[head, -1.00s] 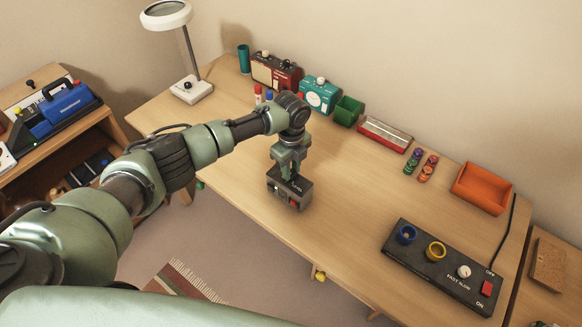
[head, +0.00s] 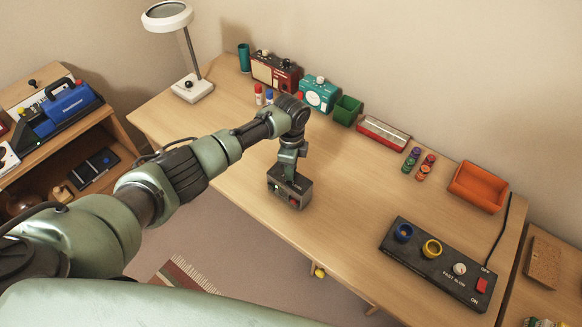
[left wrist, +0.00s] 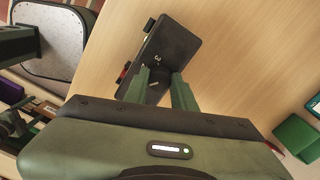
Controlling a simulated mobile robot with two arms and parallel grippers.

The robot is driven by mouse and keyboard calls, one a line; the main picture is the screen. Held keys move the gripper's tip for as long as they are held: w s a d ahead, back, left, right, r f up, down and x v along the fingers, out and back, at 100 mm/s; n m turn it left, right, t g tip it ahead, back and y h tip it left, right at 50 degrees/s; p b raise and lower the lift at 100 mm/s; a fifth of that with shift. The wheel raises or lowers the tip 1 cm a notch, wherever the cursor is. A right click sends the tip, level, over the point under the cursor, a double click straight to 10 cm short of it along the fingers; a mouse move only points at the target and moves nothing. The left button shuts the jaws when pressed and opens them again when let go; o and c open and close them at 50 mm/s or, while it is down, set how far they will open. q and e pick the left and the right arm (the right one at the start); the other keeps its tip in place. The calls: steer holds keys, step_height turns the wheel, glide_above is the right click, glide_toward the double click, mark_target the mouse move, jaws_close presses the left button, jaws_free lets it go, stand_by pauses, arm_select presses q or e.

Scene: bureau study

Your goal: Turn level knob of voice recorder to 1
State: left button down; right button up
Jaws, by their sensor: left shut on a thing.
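The voice recorder is a small dark box (head: 291,195) near the front edge of the desk, with a green light and a red part on its front. My left gripper (head: 287,175) points down onto its top and is shut on the level knob, which the fingers mostly hide. In the left wrist view the recorder's dark top (left wrist: 176,45) lies beyond my fingers (left wrist: 160,88), with a small white mark beside them. The knob's pointer and setting cannot be made out. My right gripper is not in view.
On the desk (head: 340,235) stand a lamp (head: 193,88), a red radio (head: 275,72), a teal device (head: 318,95), a green box (head: 347,110), an orange tray (head: 478,187) and a black control panel (head: 440,262). The desk around the recorder is clear.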

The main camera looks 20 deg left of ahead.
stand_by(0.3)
arm_select(q)
steer(key=c, duration=1.1)
jaws_free()
steer(key=shift+c, duration=0.2)
step_height(320, 180, up, 8)
steer(key=shift+f+b, duration=0.1)
steer(key=shift+b, duration=0.65)
